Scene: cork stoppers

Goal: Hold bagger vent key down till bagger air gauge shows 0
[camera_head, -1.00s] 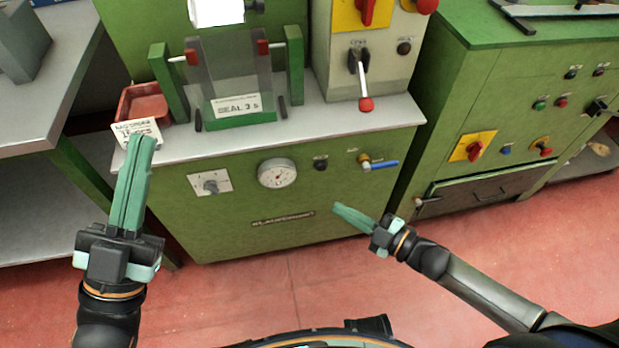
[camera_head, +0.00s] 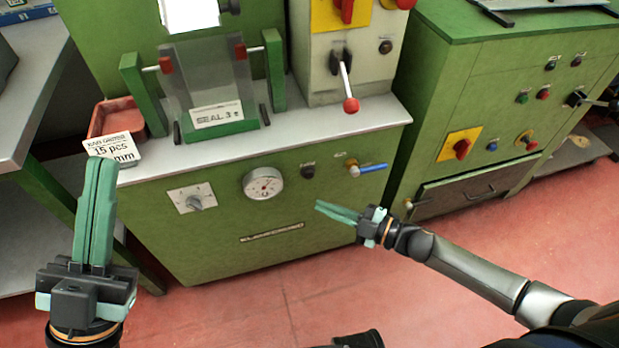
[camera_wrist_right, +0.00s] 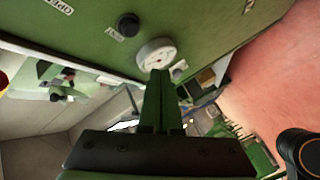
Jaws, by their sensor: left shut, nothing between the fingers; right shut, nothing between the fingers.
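The bagger is a green cabinet with a grey top. Its round white air gauge (camera_head: 263,183) is on the front panel and also shows in the right wrist view (camera_wrist_right: 156,54); its reading is too small to tell. Just right of the gauge is a black round key (camera_head: 308,171) with a small label, seen too in the right wrist view (camera_wrist_right: 128,25). My right gripper (camera_head: 318,205) is shut and empty, in front of the panel, below the key and apart from it in the picture. My left gripper (camera_head: 101,160) is shut and empty at the left, before the red tray.
A brass valve with a blue handle (camera_head: 370,168) is right of the key. A rotary switch (camera_head: 196,203) is left of the gauge. A red-knobbed lever (camera_head: 350,104) hangs above. A second green cabinet (camera_head: 470,110) stands right.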

